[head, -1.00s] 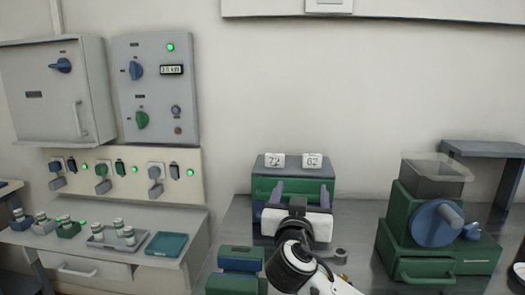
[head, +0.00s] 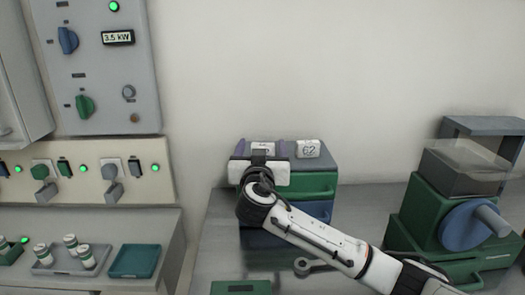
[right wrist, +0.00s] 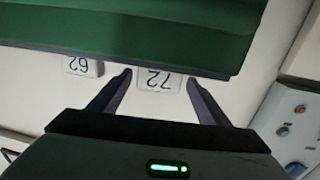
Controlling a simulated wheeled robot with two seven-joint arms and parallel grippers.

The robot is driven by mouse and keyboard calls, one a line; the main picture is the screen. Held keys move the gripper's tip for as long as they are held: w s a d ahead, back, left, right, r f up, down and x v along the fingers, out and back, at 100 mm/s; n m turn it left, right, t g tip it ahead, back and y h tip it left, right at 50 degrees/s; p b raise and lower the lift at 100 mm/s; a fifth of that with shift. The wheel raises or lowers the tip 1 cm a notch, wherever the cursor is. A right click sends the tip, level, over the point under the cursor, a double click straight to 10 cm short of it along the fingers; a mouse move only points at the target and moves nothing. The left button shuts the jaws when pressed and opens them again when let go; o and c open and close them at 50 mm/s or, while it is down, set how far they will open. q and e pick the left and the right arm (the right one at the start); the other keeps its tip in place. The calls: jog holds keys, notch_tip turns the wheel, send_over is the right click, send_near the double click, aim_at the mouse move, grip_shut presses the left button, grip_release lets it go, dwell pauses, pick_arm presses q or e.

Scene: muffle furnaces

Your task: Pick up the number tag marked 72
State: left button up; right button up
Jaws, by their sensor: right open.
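The white number tag marked 72 (right wrist: 157,82) stands between the two fingertips of my right gripper (right wrist: 160,80) in the right wrist view, its digits upside down there. In the head view tag 72 (head: 263,146) is partly hidden behind my right gripper (head: 262,150). The gripper is open, with one dark finger on each side of the tag; I cannot tell whether either finger touches it. The white tag marked 62 (head: 308,149) stands to the right on the same cabinet, and it also shows in the right wrist view (right wrist: 84,66). My left gripper is not in view.
The tags are on top of a small cabinet (head: 310,183) with green and blue drawers on a grey bench. A green machine with a blue wheel (head: 462,226) stands to the right. A teal tray (head: 135,260) and vials (head: 85,254) are at the left.

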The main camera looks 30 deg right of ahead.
aim_at(263, 144)
jog(key=x, duration=0.4)
jog(key=shift+d+r, duration=0.1)
jog(key=shift+d, duration=0.1)
jog(key=c, duration=1.1)
jog(key=shift+r, duration=0.15)
